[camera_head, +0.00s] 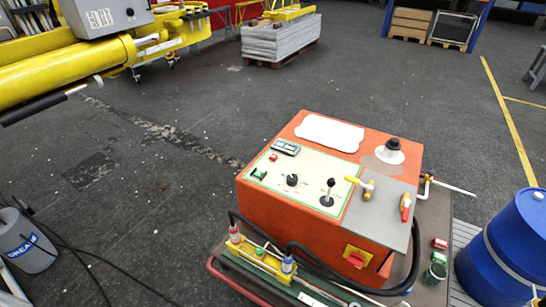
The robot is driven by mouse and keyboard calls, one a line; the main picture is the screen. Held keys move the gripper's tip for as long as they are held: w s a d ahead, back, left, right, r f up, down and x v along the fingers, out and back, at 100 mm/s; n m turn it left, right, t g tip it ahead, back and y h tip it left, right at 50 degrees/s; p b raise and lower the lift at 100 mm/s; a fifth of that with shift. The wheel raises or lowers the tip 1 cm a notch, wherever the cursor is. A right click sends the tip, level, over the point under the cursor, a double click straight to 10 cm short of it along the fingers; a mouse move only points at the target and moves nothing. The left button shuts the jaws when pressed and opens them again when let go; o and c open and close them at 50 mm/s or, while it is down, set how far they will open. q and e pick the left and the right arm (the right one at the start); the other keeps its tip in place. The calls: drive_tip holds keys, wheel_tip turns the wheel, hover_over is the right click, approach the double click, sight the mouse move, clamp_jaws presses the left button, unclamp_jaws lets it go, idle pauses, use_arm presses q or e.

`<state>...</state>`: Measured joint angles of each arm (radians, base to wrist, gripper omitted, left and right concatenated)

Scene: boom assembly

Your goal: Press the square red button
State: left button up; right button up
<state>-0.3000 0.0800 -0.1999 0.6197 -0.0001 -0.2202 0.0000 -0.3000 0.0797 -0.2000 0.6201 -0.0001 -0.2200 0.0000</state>
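An orange control box (258,210) stands at the lower middle right, with a pale control panel (300,178) on its sloped top. A small red button (273,157) is at the panel's upper left; it looks square but is tiny. A green switch (259,174) is below it. A larger red switch (355,260) sits on a yellow plate on the box's front face. I cannot tell whether either red part is pressed. Neither of my grippers is in view.
A black knob (292,180) and a joystick (328,192) stand on the panel. Yellow and red valve handles (405,206) stick up at right. A blue barrel (512,245) is at far right. A yellow boom (70,72) spans the upper left. Floor left of the box is mostly clear.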

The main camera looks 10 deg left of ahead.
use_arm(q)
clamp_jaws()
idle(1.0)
